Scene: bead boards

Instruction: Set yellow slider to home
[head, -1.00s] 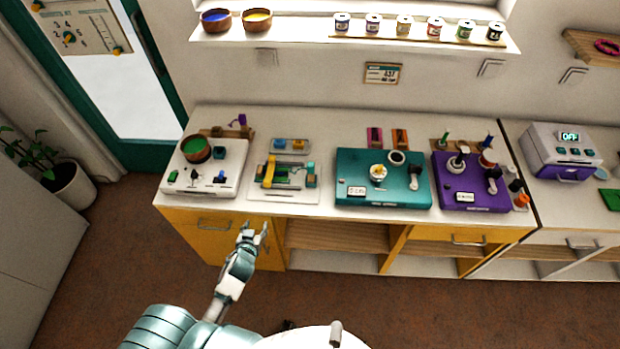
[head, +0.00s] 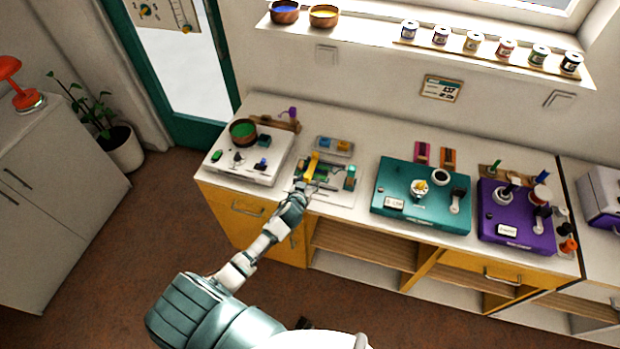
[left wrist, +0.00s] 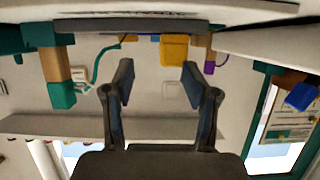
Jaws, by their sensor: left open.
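The yellow slider (head: 310,166) is a tall yellow piece on the white bead board (head: 337,197) with green and teal parts, left of the middle of the counter. It seems to be the yellow block (left wrist: 174,48) in the left wrist view, ahead of and between the fingers. My left gripper (head: 302,190) is at the board's front edge, close to the slider; part of the board is hidden behind it. In the left wrist view its fingers (left wrist: 158,72) are apart with nothing between them. Which mark is home cannot be told. My right gripper is not in view.
A white box with a green bowl (head: 243,131) stands left of the board. A teal box (head: 425,185) and a purple box (head: 515,210) stand to its right. A small tray (head: 334,146) with blue and yellow pieces lies behind it.

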